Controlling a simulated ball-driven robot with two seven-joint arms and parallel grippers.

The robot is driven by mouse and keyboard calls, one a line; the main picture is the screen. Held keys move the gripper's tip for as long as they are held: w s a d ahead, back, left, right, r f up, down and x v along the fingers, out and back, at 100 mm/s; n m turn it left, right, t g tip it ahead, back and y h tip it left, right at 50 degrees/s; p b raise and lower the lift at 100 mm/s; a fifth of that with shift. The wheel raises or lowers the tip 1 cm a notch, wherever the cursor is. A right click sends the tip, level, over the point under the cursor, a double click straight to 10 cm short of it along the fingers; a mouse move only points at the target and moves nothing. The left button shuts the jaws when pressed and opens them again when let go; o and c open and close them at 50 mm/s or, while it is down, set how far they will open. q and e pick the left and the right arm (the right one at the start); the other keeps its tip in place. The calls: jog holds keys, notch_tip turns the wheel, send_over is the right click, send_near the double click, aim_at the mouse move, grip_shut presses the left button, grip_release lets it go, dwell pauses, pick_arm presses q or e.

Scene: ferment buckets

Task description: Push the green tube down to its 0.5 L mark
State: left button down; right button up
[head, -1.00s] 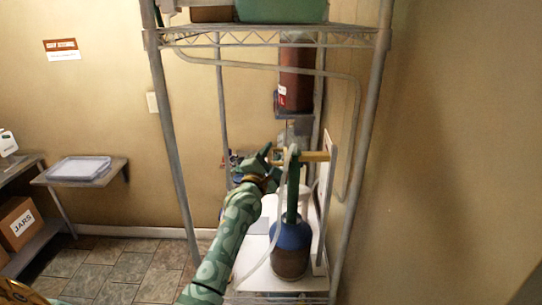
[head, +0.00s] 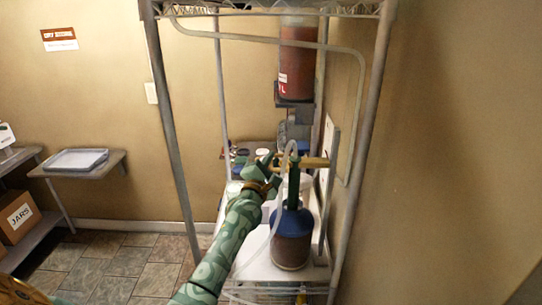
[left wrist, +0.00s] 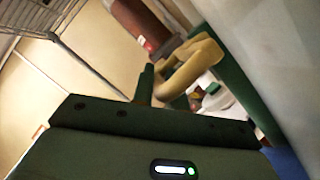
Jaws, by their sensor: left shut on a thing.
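The green tube (head: 293,185) stands upright in the blue top (head: 291,222) of a jar of brown liquid (head: 290,251). A yellow handle (head: 314,162) sticks out sideways near the tube's top. My left gripper (head: 268,168) is at the handle's left end and appears shut on it. In the left wrist view the yellow handle (left wrist: 188,68) is a thick loop beside the green tube (left wrist: 228,72). I cannot read any 0.5 L mark. My right gripper is not in view.
A pale clear hose (head: 272,225) loops from the tube's top. The jar stands on a white shelf board (head: 255,270) inside a wire rack with grey posts (head: 172,130). A tall red-brown container (head: 297,65) stands behind. A side shelf with a tray (head: 77,160) is left.

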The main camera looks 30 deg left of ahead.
pick_arm(q)
notch_tip(320, 180, down, 9)
jog(key=b, duration=0.5)
jog(key=c, duration=1.5)
grip_release()
jog(key=shift+f, duration=0.1)
jog(key=shift+o, duration=0.2)
jog(key=v, duration=1.6)
jog(key=shift+d, duration=0.15)
